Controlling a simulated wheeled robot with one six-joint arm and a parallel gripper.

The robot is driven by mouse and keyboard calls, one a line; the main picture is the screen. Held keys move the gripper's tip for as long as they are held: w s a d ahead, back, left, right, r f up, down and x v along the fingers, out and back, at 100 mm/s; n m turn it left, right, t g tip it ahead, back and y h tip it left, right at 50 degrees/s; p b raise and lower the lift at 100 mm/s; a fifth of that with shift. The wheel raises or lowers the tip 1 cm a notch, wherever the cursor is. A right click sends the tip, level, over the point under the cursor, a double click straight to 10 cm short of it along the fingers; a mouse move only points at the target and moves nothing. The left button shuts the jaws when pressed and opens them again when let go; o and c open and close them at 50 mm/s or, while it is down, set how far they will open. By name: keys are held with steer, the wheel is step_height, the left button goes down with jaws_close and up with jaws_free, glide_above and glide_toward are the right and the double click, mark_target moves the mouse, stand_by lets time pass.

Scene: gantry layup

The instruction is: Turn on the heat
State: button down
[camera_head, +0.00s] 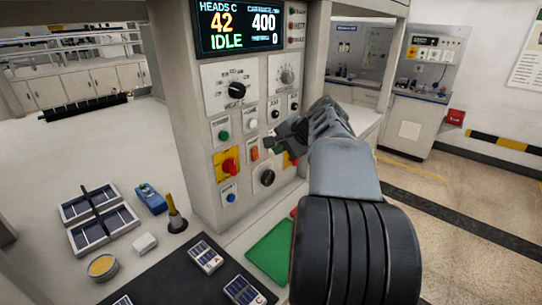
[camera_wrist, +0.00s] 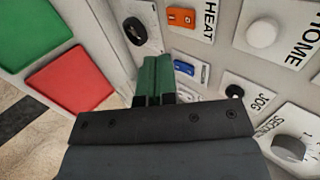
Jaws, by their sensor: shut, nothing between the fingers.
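The orange HEAT switch (camera_wrist: 182,18) is on the upper part of the wrist view, on a white plate with the word HEAT beside it. In the head view an orange switch (camera_head: 254,153) shows on the control panel just left of my gripper (camera_head: 270,142). My gripper, with green fingertips (camera_wrist: 157,72), is shut and empty in front of the panel. In the wrist view the fingertips lie below and left of the HEAT switch, apart from it in the picture. Whether they touch the panel cannot be told. The switch's on or off position is unclear.
A blue switch (camera_wrist: 185,68), the JOG knob (camera_wrist: 234,90), the white HOME button (camera_wrist: 262,33) and a black knob (camera_wrist: 135,30) surround the fingers. A red emergency-style knob (camera_head: 229,166) is further left.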

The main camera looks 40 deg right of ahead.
steer(key=shift+v, duration=2.45)
